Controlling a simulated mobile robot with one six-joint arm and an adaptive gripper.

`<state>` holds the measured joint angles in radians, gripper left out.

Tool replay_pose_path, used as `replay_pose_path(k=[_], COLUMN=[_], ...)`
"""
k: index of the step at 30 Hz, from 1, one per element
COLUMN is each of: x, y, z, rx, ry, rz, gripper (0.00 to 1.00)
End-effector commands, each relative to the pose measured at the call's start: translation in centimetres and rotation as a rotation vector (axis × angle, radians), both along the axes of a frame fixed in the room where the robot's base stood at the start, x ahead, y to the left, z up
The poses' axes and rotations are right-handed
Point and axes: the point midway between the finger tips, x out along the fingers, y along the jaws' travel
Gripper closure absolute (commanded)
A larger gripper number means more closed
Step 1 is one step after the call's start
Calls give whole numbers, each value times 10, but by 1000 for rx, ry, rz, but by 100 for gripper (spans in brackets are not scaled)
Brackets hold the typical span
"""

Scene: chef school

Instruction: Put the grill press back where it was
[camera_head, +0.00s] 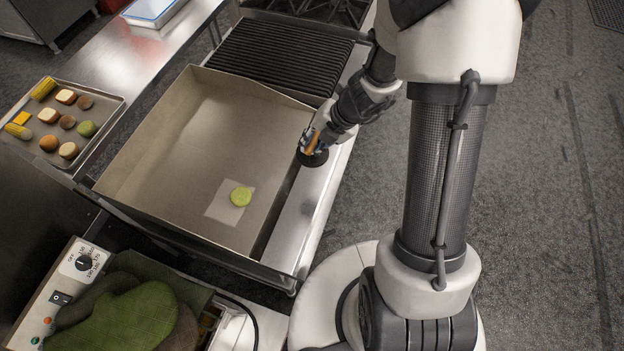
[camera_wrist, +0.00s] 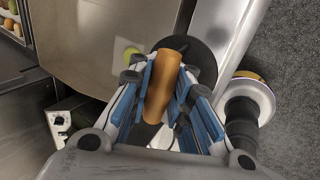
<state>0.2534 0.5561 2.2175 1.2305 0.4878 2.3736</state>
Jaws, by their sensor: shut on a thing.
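The grill press (camera_head: 311,157) has a round black plate and an orange-brown wooden handle. In the head view it is at the right edge of the griddle pan, over the steel front ledge. My gripper (camera_head: 314,140) is shut on its handle. In the wrist view the wooden handle (camera_wrist: 162,88) lies between the blue finger pads of my gripper (camera_wrist: 166,95), with the black plate (camera_wrist: 203,62) behind it. I cannot tell whether the plate rests on the ledge (camera_head: 302,215) or is just above it.
The griddle pan (camera_head: 190,120) has raised walls and holds a green round slice (camera_head: 241,196) on a pale square. A ribbed grill (camera_head: 275,60) is behind it. A food tray (camera_head: 65,120) stands at left. Green oven mitts (camera_head: 120,315) lie at the front left.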

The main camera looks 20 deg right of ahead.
Motion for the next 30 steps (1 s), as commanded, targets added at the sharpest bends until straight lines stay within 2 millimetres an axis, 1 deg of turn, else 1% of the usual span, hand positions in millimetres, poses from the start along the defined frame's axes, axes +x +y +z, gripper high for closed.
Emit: replay_pose_path(k=[1, 3, 9, 13, 15, 18, 23, 30], x=[0, 0, 0, 0, 0, 0, 0, 0], y=[0, 1, 0, 0, 0, 0, 0, 0], z=[-18, -36, -86, -115, -126, -137, -145, -178], rx=[2, 2, 1, 2, 2, 1, 2, 1], ry=[4, 3, 2, 2, 1, 0, -1, 0], rz=[-2, 0, 0, -1, 0, 0, 1, 0], gripper=[100, 100, 100, 100, 100, 100, 100, 100])
